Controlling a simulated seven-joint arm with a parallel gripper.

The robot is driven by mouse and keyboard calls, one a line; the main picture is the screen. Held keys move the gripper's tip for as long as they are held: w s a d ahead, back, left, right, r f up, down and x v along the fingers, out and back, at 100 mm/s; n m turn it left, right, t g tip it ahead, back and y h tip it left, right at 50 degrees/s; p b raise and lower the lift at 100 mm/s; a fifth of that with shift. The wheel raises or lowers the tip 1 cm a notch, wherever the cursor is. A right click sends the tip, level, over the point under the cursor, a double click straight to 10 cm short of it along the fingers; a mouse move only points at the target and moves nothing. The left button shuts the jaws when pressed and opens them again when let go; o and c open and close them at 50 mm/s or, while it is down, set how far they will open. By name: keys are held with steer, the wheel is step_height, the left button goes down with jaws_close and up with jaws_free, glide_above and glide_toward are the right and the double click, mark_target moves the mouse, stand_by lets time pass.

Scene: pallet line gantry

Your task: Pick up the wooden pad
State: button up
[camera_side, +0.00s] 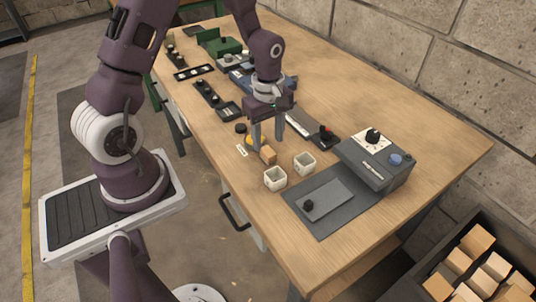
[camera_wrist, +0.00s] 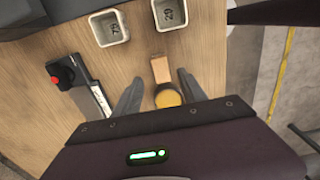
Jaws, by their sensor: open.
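The wooden pad (camera_side: 268,155) is a small light-brown block on the wooden table, beside two pale cups. In the wrist view the pad (camera_wrist: 160,69) shows just past my fingertips, roughly centred between them. My gripper (camera_side: 268,143) points down close over the table, open and empty; its two spread fingers also show in the wrist view (camera_wrist: 160,82). A round yellow disc (camera_wrist: 167,97) lies between the fingers in that view and is partly hidden by the gripper in the side view. I cannot tell the fingers' exact height above the pad.
Two square cups, one left (camera_side: 275,178) and one right (camera_side: 304,164), stand near the pad. A grey control box (camera_side: 376,163) and dark mat (camera_side: 335,222) lie beyond. A device with a red knob (camera_wrist: 62,75) is left in the wrist view. The table's front edge is near.

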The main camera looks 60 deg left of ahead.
mark_target(268, 150)
step_height(268, 150, down, 4)
steer(key=shift+s+d+f, duration=0.1)
steer(key=shift+s+f, duration=0.05)
steer(key=shift+f, duration=0.1)
steer(key=shift+c, duration=0.4)
jaws_close()
